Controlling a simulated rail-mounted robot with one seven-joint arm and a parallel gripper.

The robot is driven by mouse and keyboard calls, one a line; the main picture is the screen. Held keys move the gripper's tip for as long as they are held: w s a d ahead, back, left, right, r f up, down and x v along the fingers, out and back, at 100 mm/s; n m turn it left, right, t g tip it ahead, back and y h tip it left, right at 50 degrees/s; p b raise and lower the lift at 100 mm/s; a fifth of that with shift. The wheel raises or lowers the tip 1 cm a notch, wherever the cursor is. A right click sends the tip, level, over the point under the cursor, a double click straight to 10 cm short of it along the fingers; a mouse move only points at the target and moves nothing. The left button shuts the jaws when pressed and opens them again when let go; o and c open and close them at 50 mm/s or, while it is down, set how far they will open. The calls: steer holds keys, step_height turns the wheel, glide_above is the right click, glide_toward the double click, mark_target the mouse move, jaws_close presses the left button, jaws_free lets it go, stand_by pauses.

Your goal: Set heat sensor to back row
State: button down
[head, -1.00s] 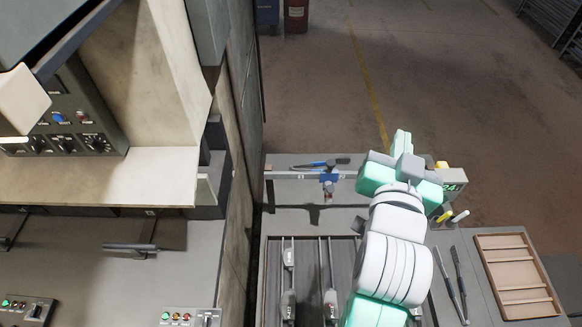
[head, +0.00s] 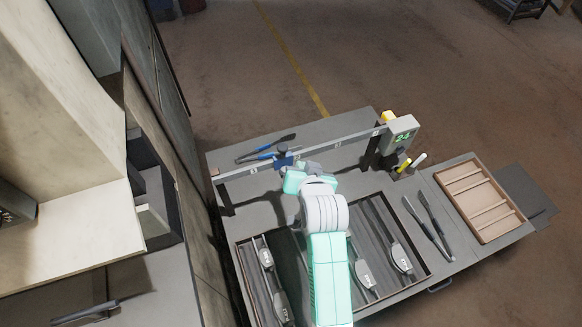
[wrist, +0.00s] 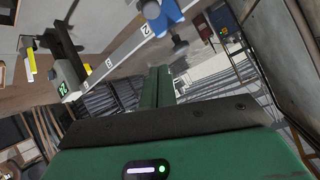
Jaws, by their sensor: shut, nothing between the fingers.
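A blue sliding block (head: 283,159) with a dark knob sits on a grey numbered rail (head: 318,151), left of the rail's middle in the head view; I take it to be the heat sensor. Its blue body also shows at the top of the wrist view (wrist: 165,15), near the mark 2. My gripper (head: 308,168) is close to the block's right side in the head view, with its fingertips hard to make out. In the wrist view my green fingers (wrist: 160,72) are together and empty, pointing below the block, with a gap in the picture between them.
A display box (head: 402,132) reading 24 stands at the rail's right end. Tongs (head: 428,225) and a wooden box (head: 480,200) lie right. A tall cabinet wall (head: 165,150) bounds the left.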

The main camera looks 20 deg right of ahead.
glide_above(290, 161)
steer(key=s, duration=0.3)
step_height(290, 161, down, 5)
steer(key=shift+s+a+f+p, duration=0.3)
steer(key=shift+s+a+f, duration=0.05)
steer(key=shift+s+f, duration=0.2)
steer(key=shift+s+a+f+p, duration=0.3)
steer(key=shift+s+f, duration=0.1)
steer(key=shift+f, duration=0.15)
